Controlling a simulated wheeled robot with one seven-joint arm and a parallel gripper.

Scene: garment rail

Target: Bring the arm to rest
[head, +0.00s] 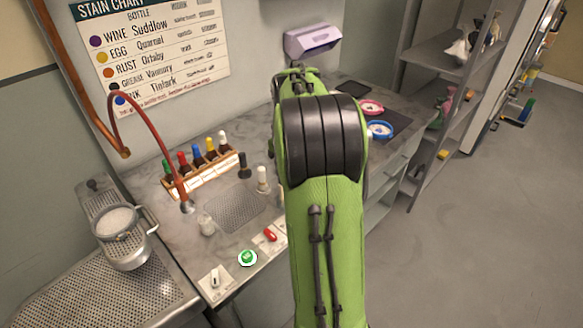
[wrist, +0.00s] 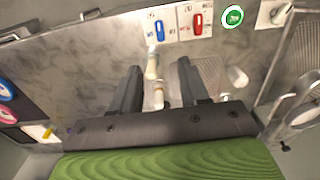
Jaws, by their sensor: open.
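My green arm (head: 325,210) with its black ribbed joint rises through the middle of the head view and hides my gripper there. In the wrist view my gripper (wrist: 158,72) is open, its two dark fingers apart above the grey worktop. A pale, narrow bottle-like item (wrist: 153,66) shows between the fingers; I cannot tell its distance from them. Nothing is clearly gripped.
A rack of coloured-cap bottles (head: 203,165) stands left of my arm, by a red hose (head: 150,130). A green button (head: 247,258) and red switch (head: 270,234) sit at the worktop's front. Shelves (head: 440,110) stand right; the floor (head: 480,230) there is clear.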

